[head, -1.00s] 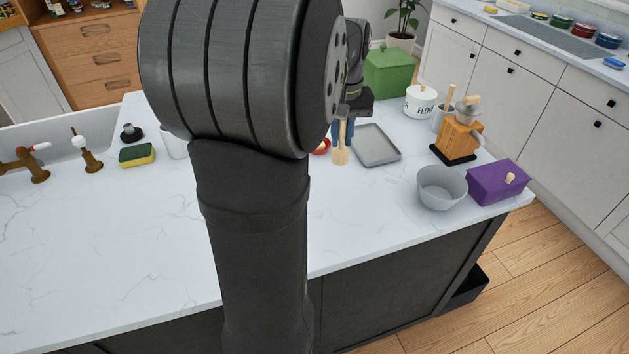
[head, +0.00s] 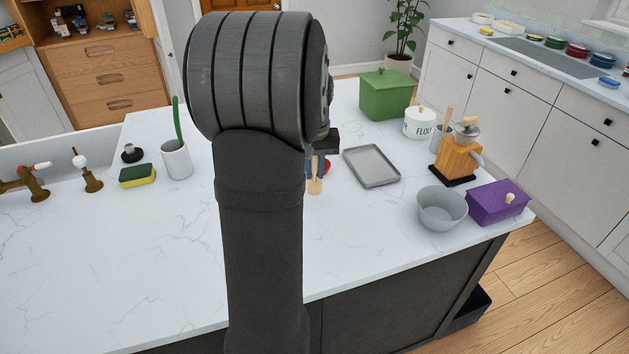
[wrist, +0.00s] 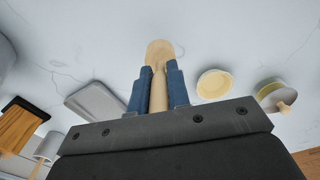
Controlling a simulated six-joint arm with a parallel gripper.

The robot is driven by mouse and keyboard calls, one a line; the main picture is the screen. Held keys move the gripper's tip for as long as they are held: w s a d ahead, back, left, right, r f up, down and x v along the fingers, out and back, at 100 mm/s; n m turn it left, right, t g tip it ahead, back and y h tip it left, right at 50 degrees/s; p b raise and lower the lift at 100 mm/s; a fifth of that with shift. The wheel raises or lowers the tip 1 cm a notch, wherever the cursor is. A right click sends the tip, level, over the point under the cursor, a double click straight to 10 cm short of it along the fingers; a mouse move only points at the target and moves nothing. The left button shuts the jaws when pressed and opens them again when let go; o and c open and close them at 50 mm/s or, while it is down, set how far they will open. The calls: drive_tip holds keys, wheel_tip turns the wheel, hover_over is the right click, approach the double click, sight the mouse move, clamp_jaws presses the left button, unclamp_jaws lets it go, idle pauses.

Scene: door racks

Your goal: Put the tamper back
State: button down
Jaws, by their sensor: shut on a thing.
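The tamper is a pale wooden tool with a wider rounded end. In the head view the tamper (head: 314,186) hangs upright below my gripper (head: 317,168), wide end down, left of the grey tray. In the wrist view the tamper (wrist: 158,54) stands between the blue fingers of my gripper (wrist: 158,85), which is shut on its narrower handle. The wide end is over bare countertop; I cannot tell whether it touches. My arm hides part of the counter behind it in the head view.
The grey tray (head: 371,166) lies right of the tamper. A cream dish (wrist: 214,84) and a yellowish knobbed pot (wrist: 272,95) show in the wrist view. A wooden grinder (head: 456,155), grey bowl (head: 441,210) and purple box (head: 497,205) stand right. The front counter is clear.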

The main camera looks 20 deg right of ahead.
drive_tip(key=shift+f, duration=1.95)
drive_tip(key=shift+f, duration=0.15)
drive_tip(key=c, duration=1.4)
unclamp_jaws()
drive_tip(key=shift+o, duration=0.2)
wheel_tip(320, 180, up, 12)
drive_tip(key=shift+r, duration=0.15)
